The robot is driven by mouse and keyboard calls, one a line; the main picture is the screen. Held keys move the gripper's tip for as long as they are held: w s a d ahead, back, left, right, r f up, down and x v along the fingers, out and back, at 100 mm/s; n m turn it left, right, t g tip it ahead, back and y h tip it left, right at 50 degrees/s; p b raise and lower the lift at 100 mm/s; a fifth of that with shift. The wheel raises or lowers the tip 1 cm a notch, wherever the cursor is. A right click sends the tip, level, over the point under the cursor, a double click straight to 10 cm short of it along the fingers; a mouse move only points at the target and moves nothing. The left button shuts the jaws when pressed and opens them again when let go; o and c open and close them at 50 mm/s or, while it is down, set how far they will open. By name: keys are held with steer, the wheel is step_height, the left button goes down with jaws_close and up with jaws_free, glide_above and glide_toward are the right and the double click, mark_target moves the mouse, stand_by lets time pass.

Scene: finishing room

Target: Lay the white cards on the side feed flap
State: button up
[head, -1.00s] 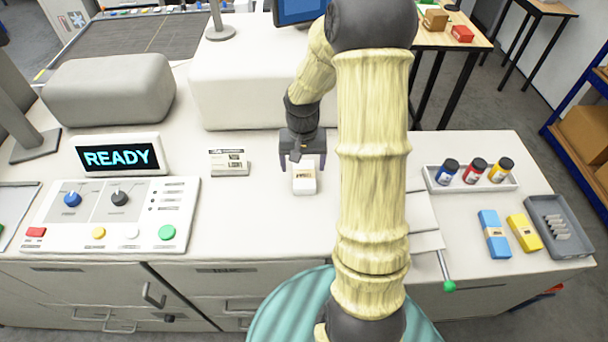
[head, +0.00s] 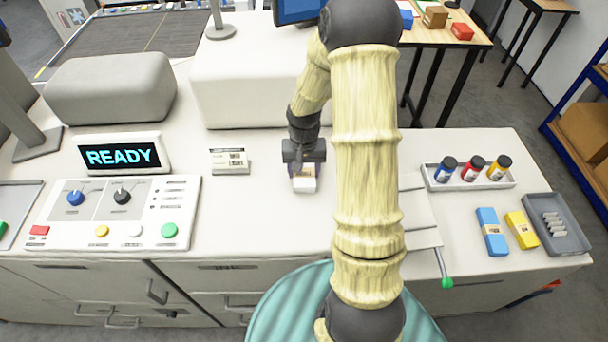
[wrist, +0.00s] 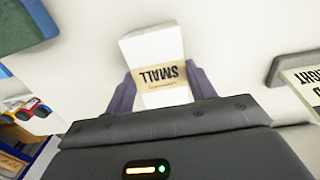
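The white cards (head: 304,184) are a small banded stack on the counter in the head view. In the wrist view the stack (wrist: 152,48) carries a tan band reading "SMALL". My gripper (head: 304,170) is down over the stack's far end, with a finger against each side; in the wrist view my gripper (wrist: 161,85) looks shut on it. The stack seems still on the counter. The side feed flap (head: 421,213) is a pale panel right of my arm, partly hidden by it, beside a rod with a green knob (head: 447,283).
The control panel (head: 115,215) with a READY display (head: 121,157) is further left. A bottle tray (head: 468,181), blue pack (head: 492,232), yellow pack (head: 522,230) and grey tray (head: 560,243) are right. A white block (head: 248,90) stands behind.

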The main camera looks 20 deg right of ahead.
steer(key=c, duration=0.6)
steer(key=shift+r, duration=0.1)
step_height(320, 180, up, 10)
steer(key=b, duration=0.2)
steer(key=shift+b, duration=0.3)
step_height(320, 180, down, 3)
steer(key=b, duration=0.2)
steer(key=shift+b, duration=0.35)
steer(key=shift+r, duration=0.1)
